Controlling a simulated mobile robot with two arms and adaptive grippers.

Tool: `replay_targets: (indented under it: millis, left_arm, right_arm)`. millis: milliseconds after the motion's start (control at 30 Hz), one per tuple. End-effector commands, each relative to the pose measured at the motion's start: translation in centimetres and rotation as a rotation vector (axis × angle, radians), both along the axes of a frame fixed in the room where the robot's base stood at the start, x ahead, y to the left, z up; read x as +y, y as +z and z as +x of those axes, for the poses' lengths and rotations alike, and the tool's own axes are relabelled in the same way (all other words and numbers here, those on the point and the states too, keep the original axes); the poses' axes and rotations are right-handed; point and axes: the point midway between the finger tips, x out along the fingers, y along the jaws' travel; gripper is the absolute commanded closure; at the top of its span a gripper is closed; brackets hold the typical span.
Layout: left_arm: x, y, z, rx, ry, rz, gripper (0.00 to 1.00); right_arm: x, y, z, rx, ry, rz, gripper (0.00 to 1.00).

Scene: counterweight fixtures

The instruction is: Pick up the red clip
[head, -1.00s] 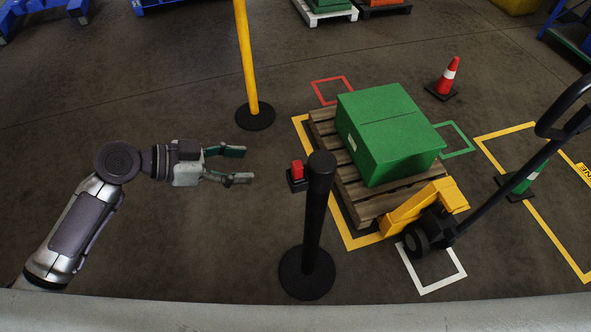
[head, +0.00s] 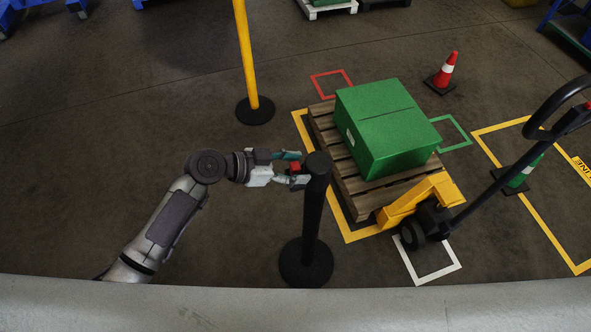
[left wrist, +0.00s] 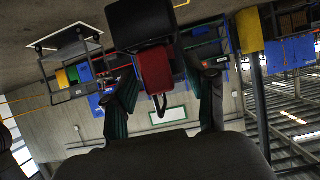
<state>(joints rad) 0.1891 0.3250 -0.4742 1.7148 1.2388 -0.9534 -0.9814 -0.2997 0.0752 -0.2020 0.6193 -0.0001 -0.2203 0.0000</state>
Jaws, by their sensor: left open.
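The red clip (head: 295,167) shows as a small red patch beside the top of the black post (head: 313,220). My left gripper (head: 298,169) is open, with one finger on each side of the clip, and partly hides it. In the left wrist view the red clip (left wrist: 155,70) sits between the spread fingers of my left gripper (left wrist: 169,80), against a dark black block (left wrist: 142,22). Gaps show between clip and fingers there, wider on the right. My right gripper is in neither view.
The black post stands close at the fingertips. A yellow post (head: 247,60) stands behind. To the right are a green box (head: 385,130) on a wooden pallet (head: 360,198), a yellow pallet jack (head: 420,200) and cones. Floor left of my arm is clear.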

Motion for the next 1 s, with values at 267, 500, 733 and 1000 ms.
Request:
replay_targets:
  millis: [267, 500, 733, 1000]
  left_arm:
    - [-0.1, -0.2, 0.0, 0.000, 0.001, 0.001, 0.52]
    - [-0.1, -0.1, 0.0, 0.000, 0.000, 0.001, 0.92]
    - [-0.1, -0.1, 0.1, 0.000, 0.001, 0.000, 1.00]
    - [-0.1, 1.4, 0.1, -0.006, 0.000, 0.000, 1.00]
  right_arm:
    - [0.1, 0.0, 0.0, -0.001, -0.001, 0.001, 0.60]
    - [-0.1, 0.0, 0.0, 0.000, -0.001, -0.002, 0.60]
    - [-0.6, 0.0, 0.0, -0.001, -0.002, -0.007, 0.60]
    - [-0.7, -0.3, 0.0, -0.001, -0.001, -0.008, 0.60]
